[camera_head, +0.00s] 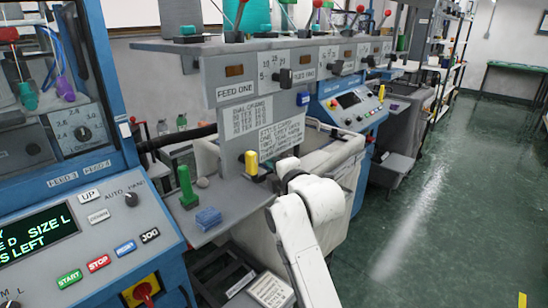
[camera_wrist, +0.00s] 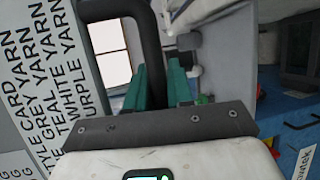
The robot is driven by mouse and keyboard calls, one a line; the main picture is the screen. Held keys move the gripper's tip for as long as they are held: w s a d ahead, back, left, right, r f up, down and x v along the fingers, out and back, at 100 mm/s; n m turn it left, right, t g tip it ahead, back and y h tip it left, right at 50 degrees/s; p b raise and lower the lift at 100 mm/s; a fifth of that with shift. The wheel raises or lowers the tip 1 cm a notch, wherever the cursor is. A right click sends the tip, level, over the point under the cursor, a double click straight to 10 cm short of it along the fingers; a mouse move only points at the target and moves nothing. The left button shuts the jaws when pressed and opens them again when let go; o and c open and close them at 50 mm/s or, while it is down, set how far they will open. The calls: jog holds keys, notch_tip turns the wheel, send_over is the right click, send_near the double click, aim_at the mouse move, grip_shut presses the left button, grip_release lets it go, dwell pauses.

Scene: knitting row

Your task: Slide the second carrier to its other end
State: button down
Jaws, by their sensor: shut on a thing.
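My gripper shows in the wrist view (camera_wrist: 158,82) with two teal fingers. They are closed about a black curved bar (camera_wrist: 150,40), which bends down between them. I cannot see for certain which carrier this bar belongs to.
A printed yarn card (camera_wrist: 45,85) is close on the left in the wrist view. A green upright piece (camera_head: 186,186) and a blue block (camera_head: 208,218) are on a grey shelf. A blue control console (camera_head: 100,230) stands at left. Clear green floor (camera_head: 440,190) lies to the right.

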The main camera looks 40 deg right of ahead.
notch_tip(320, 180, down, 20)
jog(key=b, duration=0.8)
jog(key=shift+f, duration=0.25)
jog(key=shift+s, duration=0.1)
jog(key=c, duration=1.3)
grip_release()
jog(key=shift+o, duration=1)
jog(key=shift+r, duration=0.15)
jog(key=shift+r, duration=0.1)
jog(key=v, duration=1)
jog(key=shift+s+p, duration=0.3)
jog(key=shift+a, duration=0.15)
